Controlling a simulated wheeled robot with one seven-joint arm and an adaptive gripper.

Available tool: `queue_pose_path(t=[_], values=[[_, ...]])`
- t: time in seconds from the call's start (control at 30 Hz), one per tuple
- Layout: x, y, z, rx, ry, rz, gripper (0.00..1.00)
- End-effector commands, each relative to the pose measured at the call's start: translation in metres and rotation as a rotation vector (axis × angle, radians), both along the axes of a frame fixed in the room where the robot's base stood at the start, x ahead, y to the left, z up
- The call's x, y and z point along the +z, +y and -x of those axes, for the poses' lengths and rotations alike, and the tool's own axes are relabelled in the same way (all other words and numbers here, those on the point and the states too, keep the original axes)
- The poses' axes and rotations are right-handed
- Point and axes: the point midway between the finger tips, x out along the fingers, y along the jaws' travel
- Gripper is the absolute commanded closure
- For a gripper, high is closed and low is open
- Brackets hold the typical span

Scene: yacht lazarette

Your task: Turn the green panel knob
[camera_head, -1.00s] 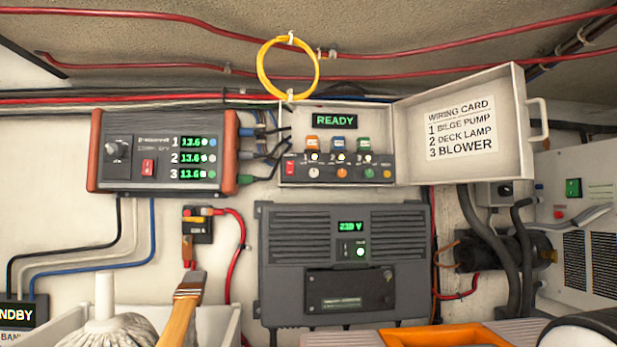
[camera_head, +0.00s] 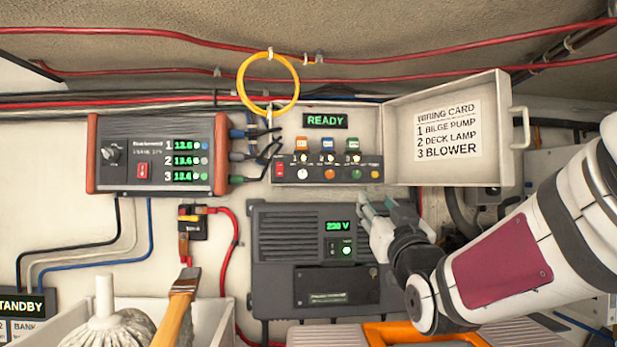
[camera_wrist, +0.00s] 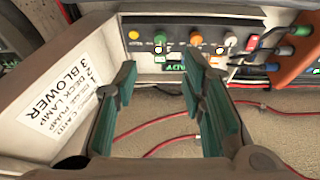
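The green panel knob (camera_head: 353,173) is at the right part of the lower row of the open wall box, under the READY display. It also shows in the wrist view (camera_wrist: 158,41), just beyond and between my fingertips. My gripper (camera_head: 372,204) is below and slightly right of the knob in the head view, in front of the grey unit. In the wrist view my gripper (camera_wrist: 161,72) is open, with teal pads apart and nothing between them. No contact with the knob is visible.
An orange knob (camera_head: 328,173), a white knob (camera_head: 302,174) and a yellow button (camera_head: 374,174) flank the green knob. The box's open lid (camera_head: 400,150), with a wiring card, stands to the right. The grey inverter (camera_head: 275,245) lies below.

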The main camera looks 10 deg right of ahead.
Motion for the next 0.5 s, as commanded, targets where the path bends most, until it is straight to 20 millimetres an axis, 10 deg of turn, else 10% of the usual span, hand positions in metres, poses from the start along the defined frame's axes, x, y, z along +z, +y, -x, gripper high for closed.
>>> queue_pose_path(t=[0.5], values=[[0.033,0.0,-0.073,0.0,-0.01,0.0,0.62]])
